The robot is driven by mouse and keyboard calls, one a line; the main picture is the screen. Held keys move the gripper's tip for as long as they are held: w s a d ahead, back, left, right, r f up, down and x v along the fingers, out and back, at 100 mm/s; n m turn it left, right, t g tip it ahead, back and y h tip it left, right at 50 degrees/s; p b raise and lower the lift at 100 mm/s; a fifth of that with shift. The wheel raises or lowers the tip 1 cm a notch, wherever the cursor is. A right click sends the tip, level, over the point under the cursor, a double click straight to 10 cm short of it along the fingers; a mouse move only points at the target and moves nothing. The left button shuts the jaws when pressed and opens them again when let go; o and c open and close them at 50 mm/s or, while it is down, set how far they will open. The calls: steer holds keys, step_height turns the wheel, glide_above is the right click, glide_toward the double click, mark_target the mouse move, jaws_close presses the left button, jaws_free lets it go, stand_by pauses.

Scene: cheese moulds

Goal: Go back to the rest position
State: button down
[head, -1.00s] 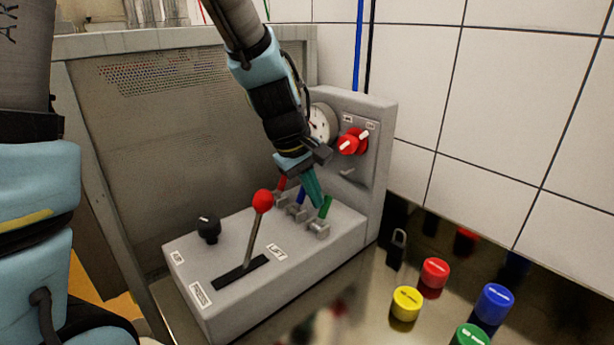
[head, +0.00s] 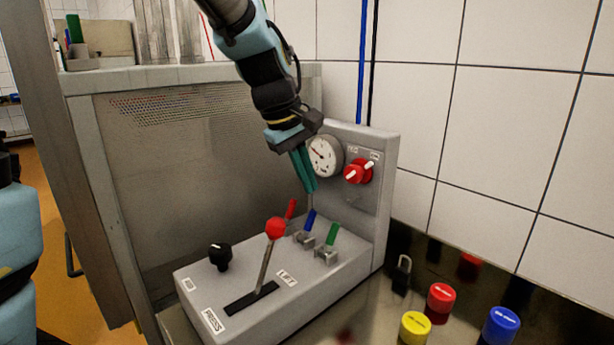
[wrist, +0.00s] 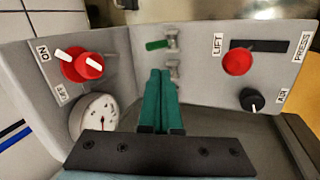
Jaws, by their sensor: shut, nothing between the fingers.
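My gripper (head: 304,170) is shut and empty, with its green fingers pointing down above the grey control box (head: 245,290). In the head view the fingertips are above the small red, blue and green toggle levers, apart from them. The wrist view also shows my gripper (wrist: 160,100) with its fingers together. On the box are a red-knobbed lever (head: 275,229) in a slot marked LIFT and PRESS, a black knob (head: 220,256), a blue toggle (head: 310,218) and a green toggle (head: 331,234). The gauge (head: 325,156) and red rotary switch (head: 358,171) sit on the upright panel.
A padlock (head: 402,275) stands right of the box on the shiny worktop. Red (head: 441,297), yellow (head: 415,327) and blue (head: 501,325) caps lie further right. A tiled wall (head: 500,120) rises behind, and a grey perforated cabinet (head: 180,170) stands at left.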

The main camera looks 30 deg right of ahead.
steer(key=shift+t+y, duration=0.6)
steer(key=shift+y, duration=0.3)
steer(key=w+a+f, duration=0.1)
steer(key=w+a, duration=0.1)
steer(key=a, duration=0.3)
steer(key=w+a+f, duration=0.1)
steer(key=a+f, duration=0.1)
steer(key=a, duration=0.3)
steer(key=w+a+f, duration=0.1)
steer(key=w+a, duration=0.1)
steer(key=a, duration=0.3)
steer(key=shift+w+f, duration=0.35)
steer(key=shift+f, duration=0.05)
steer(key=s+a+f+m+y, duration=0.1)
steer(key=a+f, duration=0.2)
steer(key=a, duration=0.6)
steer(key=s+a+f+m+y, duration=0.1)
steer(key=s+a+f, duration=0.1)
steer(key=a, duration=0.7)
steer(key=shift+s+f, duration=0.2)
steer(key=shift+f, duration=0.55)
steer(key=c, duration=1.6)
jaws_free()
